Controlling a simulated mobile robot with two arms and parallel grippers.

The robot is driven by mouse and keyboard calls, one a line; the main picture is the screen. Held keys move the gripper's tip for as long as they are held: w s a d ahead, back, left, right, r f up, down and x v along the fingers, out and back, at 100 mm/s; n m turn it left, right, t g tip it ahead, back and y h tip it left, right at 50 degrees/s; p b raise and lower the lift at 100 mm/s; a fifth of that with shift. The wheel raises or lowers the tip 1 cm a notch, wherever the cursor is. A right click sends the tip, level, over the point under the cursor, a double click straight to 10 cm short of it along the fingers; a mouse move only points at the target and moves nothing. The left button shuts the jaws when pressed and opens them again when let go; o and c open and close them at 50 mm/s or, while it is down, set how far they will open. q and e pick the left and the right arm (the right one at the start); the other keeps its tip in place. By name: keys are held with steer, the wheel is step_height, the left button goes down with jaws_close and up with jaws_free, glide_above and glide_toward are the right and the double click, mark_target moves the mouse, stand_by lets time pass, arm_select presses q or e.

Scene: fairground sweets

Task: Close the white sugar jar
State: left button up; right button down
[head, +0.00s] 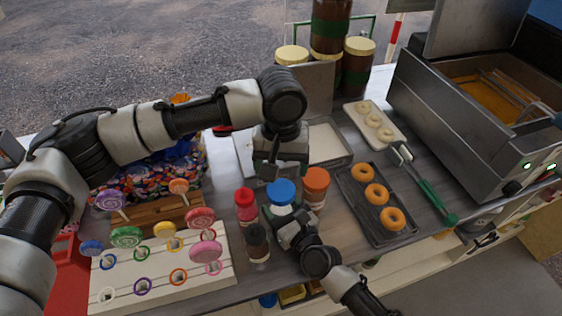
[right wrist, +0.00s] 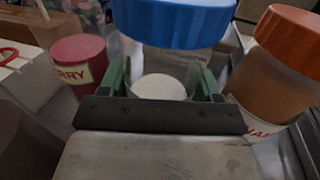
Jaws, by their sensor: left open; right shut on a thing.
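The white sugar jar (head: 277,212) stands on the counter among other jars, with a blue lid (head: 281,191) at its top. In the right wrist view the blue lid (right wrist: 175,22) is above the clear jar body with white contents (right wrist: 158,87); I cannot tell whether the lid is fully seated. My right gripper (head: 292,226) is shut on the jar body from the front, and its green fingers (right wrist: 162,86) lie on both sides of it. My left gripper (head: 279,168) is open, pointing down just above and behind the blue lid.
An orange-lidded jar (head: 316,188) stands close right, a red jar (head: 245,206) left and a dark bottle (head: 257,244) front left. A doughnut tray (head: 359,206) lies right, a lollipop stand (head: 205,279) left. The fryer (head: 440,130) stands at the far right.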

mark_target(281, 190)
arm_select(q)
steer(key=shift+f, duration=0.1)
steer(key=shift+f, duration=3.95)
